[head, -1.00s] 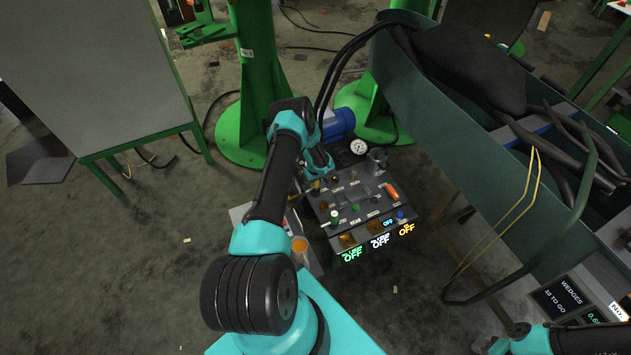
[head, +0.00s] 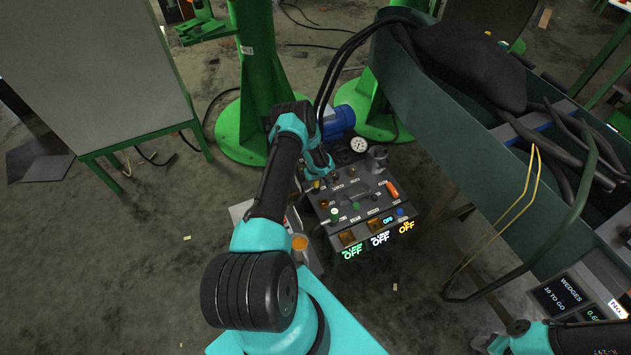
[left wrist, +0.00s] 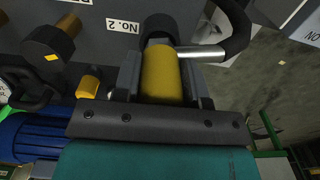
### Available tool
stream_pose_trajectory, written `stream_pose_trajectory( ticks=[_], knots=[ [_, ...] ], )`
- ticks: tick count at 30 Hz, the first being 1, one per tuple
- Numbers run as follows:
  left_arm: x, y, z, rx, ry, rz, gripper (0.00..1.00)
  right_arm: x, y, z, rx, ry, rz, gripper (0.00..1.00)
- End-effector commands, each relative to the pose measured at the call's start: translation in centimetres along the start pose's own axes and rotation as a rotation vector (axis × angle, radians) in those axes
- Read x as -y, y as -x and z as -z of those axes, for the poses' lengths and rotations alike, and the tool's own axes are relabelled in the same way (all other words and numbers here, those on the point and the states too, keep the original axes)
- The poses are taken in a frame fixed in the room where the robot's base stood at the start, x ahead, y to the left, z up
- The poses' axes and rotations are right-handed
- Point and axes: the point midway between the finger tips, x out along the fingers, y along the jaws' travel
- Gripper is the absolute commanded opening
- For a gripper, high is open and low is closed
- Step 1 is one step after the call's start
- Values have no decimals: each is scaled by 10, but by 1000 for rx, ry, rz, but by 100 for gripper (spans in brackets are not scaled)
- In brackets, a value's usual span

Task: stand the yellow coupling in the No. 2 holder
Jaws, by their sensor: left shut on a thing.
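The yellow coupling (left wrist: 162,76) shows as a short yellow cylinder in the left wrist view. My left gripper (left wrist: 160,90) is shut on it, one dark finger on each side. In the head view my left gripper (head: 318,172) is over the far left part of the dark panel; the coupling cannot be made out there. A "No. 2" label (left wrist: 122,26) shows upside down beside a black round piece (left wrist: 159,27) at the coupling's far end. I cannot tell whether the coupling touches or sits in that piece. My right gripper is not in view; only part of that arm shows at the lower right.
The dark panel (head: 371,218) carries several small parts and lit "OFF" signs.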

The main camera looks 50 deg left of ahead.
Motion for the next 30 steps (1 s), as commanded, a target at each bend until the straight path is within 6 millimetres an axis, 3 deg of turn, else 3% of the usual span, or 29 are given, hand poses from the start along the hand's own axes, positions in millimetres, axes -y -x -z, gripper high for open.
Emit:
stream_pose_trajectory(
  ticks=[7, 8, 16, 30],
  knots=[
    [0, -4, 0, -1, 0, 0, 0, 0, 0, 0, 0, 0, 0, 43],
    [0, -4, 0, -1, 0, 0, 41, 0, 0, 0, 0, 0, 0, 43],
    [0, -4, 0, 0, 0, 0, 67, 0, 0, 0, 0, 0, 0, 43],
    [0, 5, 0, 0, -1, -1, 69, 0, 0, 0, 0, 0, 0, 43]
  ],
)
